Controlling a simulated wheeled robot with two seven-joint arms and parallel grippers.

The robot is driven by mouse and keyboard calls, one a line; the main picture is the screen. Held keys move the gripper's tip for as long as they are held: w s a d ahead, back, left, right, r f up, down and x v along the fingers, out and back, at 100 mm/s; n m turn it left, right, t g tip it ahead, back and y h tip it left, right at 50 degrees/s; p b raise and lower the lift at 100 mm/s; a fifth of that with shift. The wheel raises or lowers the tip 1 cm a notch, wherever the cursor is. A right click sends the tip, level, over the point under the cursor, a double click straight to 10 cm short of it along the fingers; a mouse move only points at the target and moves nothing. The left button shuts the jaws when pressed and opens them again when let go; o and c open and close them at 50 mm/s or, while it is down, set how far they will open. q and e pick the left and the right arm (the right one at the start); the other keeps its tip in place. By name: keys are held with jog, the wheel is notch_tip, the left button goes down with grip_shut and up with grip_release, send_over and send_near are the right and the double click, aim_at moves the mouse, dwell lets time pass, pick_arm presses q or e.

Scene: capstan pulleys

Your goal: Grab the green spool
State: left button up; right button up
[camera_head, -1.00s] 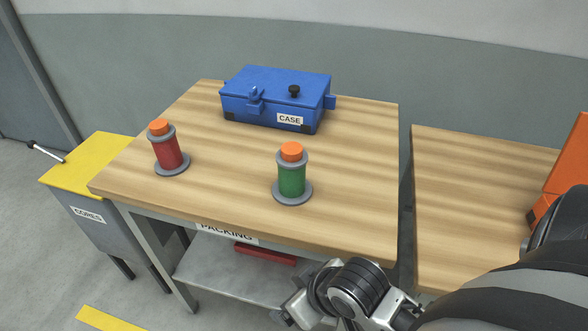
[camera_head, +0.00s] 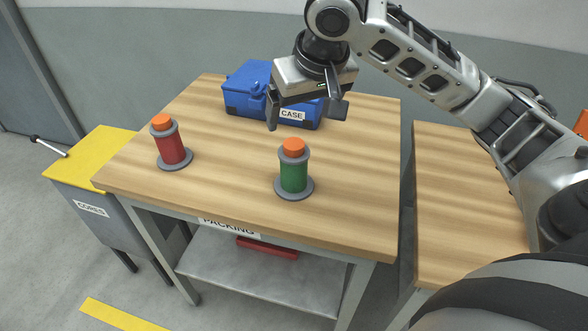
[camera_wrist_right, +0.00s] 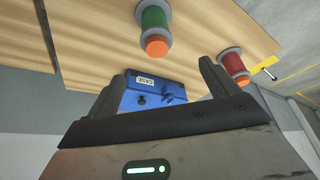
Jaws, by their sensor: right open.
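The green spool (camera_head: 293,176) stands upright on the wooden packing table, with grey flanges and an orange top. It also shows at the top of the right wrist view (camera_wrist_right: 154,18). My right gripper (camera_head: 306,118) is open and empty. It hangs above the table, in front of the blue case in the head view, and above and apart from the green spool. Its fingers also show in the right wrist view (camera_wrist_right: 158,95). My left gripper is in neither view.
A red spool (camera_head: 171,149) with an orange top stands left on the table (camera_head: 225,185). A blue case (camera_head: 246,90) sits at the back, partly hidden by my right gripper. A yellow-topped cores bin (camera_head: 88,160) is at the left. Another wooden table (camera_head: 455,215) is at the right.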

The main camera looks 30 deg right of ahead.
aim_at(295, 144)
jog(key=x, duration=1)
jog(key=shift+d+r, duration=0.1)
jog(key=shift+d, duration=0.1)
jog(key=shift+x, duration=2.75)
jog(key=shift+s, duration=0.15)
jog(key=shift+c, duration=0.4)
jog(key=shift+d, duration=0.1)
jog(key=c, duration=1.3)
jog(key=shift+r, duration=0.1)
jog(key=shift+c, duration=0.2)
